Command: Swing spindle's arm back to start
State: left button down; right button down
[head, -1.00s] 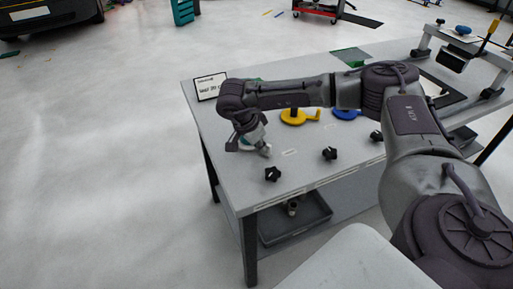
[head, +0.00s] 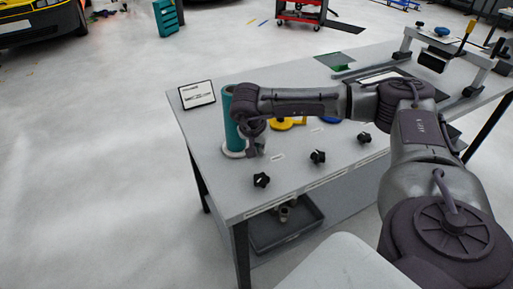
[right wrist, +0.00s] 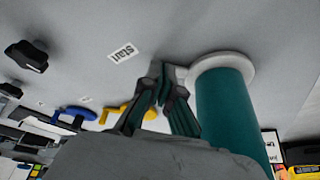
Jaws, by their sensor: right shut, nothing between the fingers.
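The spindle stands upright near the table's left end, with a teal roll (head: 231,118) on a whitish round base (head: 233,154). In the right wrist view the teal roll (right wrist: 228,115) and pale base (right wrist: 240,62) are at the right. My right gripper (head: 257,152) points down beside the roll, on its right. In the right wrist view my right gripper (right wrist: 167,78) is shut and empty, with its tips close to the base's edge. A small grey part shows at the tips; I cannot tell whether they touch it. The "start" label (right wrist: 122,53) is left of the tips. My left gripper is out of view.
A sign (head: 197,94) stands at the left corner. A tray (head: 284,226) sits below.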

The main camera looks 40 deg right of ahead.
jog(key=shift+w+d+n, duration=0.1)
jog(key=shift+d+n, duration=0.25)
jog(key=shift+n, duration=0.05)
jog(key=shift+w+d, duration=0.15)
jog(key=shift+d, duration=0.15)
jog(key=shift+w+d, duration=0.1)
jog(key=shift+d, duration=0.1)
jog(key=shift+a, duration=0.1)
dwell(0.3)
